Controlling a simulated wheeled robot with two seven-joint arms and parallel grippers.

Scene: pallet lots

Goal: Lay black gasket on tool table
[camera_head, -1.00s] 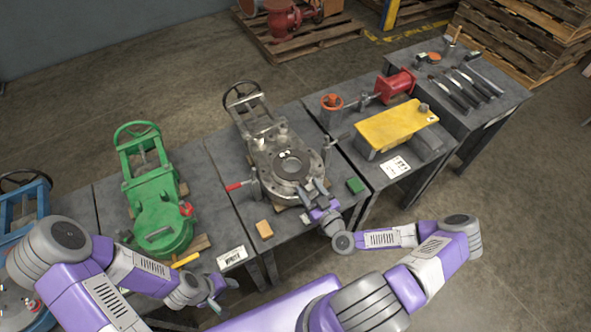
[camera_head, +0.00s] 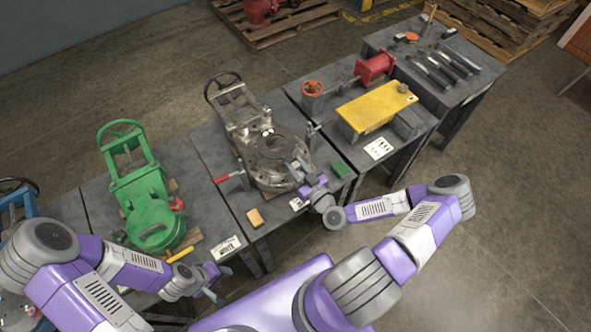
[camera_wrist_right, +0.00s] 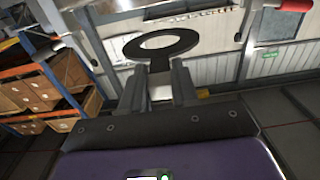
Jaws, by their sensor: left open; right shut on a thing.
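My right gripper (camera_head: 304,174) is shut on the black gasket. In the right wrist view the gasket (camera_wrist_right: 131,46) is a flat black ring with a tab, its tab between the fingertips (camera_wrist_right: 159,84). In the head view the right gripper is over the near side of the grey valve (camera_head: 262,178); I cannot clearly separate the gasket from the dark flange there. The tool table (camera_head: 452,92), grey, stands at the far right with several dark-handled tools (camera_head: 438,72) on it. My left gripper (camera_head: 210,281) is open and empty near the green valve's table.
A green valve (camera_head: 150,205) stands to the left. A green block (camera_head: 340,170) and a tan block (camera_head: 255,217) lie by the grey valve. Open floor is at right.

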